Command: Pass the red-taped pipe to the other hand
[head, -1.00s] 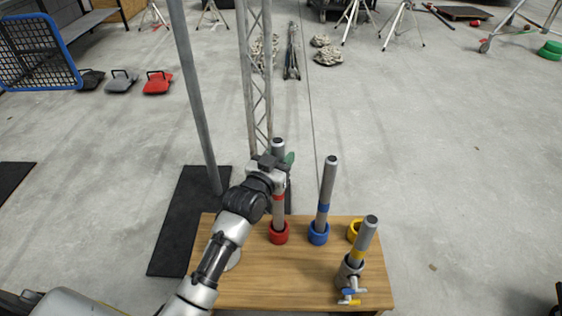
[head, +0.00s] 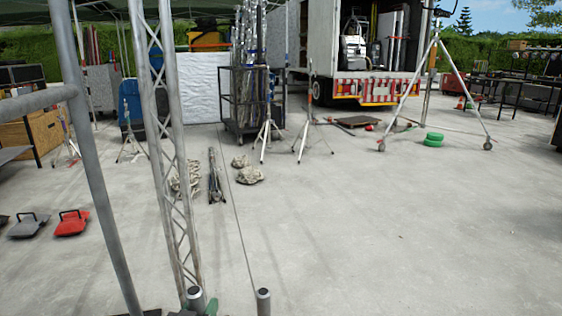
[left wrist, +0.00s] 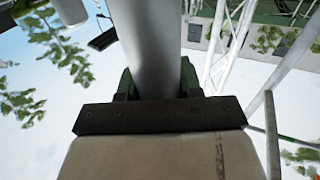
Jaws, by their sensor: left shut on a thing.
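The red-taped pipe's grey upper end (head: 196,298) pokes up at the bottom edge of the head view. The frame cuts off its red tape and lower part. My left gripper (head: 205,309) shows there only as a bit of green finger and dark metal beside the pipe. In the left wrist view the grey pipe (left wrist: 155,45) runs between the green fingers of my left gripper (left wrist: 158,82), which is shut on it. My right gripper is in neither view.
The blue-taped pipe's top (head: 263,300) stands close to the right. A lattice truss (head: 167,150) and a grey pole (head: 95,160) rise at the left. Light stands, a cart (head: 238,105) and a truck (head: 360,60) are far back.

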